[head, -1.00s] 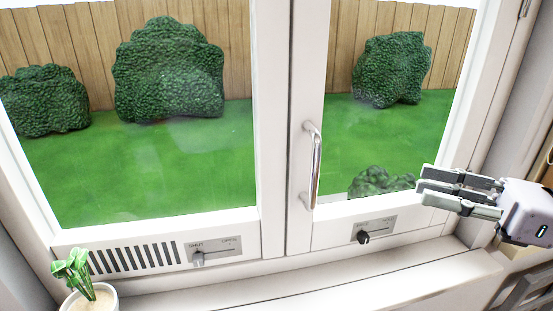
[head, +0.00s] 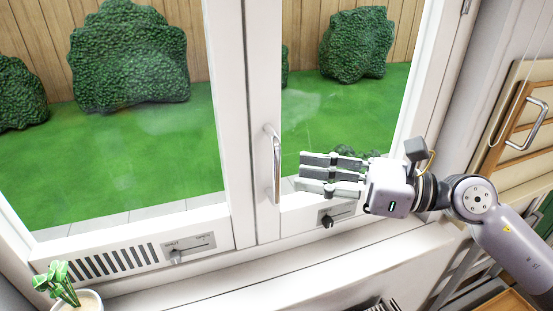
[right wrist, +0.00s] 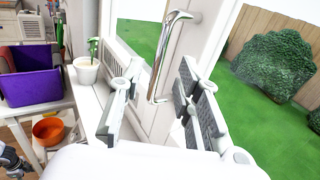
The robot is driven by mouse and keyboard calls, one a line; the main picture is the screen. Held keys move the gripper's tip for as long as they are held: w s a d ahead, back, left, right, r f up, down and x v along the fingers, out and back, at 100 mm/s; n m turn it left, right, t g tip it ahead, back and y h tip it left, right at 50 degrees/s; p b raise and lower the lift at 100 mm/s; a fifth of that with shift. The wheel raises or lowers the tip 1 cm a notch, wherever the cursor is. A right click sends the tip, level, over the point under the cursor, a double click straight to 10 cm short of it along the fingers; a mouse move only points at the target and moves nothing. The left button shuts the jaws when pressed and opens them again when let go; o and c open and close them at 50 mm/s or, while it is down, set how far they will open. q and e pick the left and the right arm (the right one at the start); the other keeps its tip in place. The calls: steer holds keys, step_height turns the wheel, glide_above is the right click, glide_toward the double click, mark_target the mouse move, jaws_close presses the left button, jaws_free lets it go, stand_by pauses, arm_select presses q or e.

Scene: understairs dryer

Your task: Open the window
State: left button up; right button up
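The window has two white-framed panes, and the right pane (head: 330,110) carries a vertical silver handle (head: 273,165) on its left frame edge. My right gripper (head: 302,174) is in front of the right pane, just right of the handle and pointing left toward it. In the right wrist view the right gripper (right wrist: 158,118) has its fingers spread wide, with the handle (right wrist: 163,55) showing between and beyond the fingertips. I see no contact with the handle. Both panes look shut.
Sliding vent levers sit under the left pane (head: 177,255) and the right pane (head: 328,221). A potted plant (head: 88,301) stands at the sill's left end. A wooden panel with a handle (head: 525,120) is at right. A purple bin (right wrist: 28,75) and orange bowl (right wrist: 48,131) show in the wrist view.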

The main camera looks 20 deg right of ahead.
mark_target(276, 203)
steer(key=shift+p+x, duration=1.95)
steer(key=shift+x, duration=1.15)
steer(key=shift+c, duration=0.5)
jaws_close()
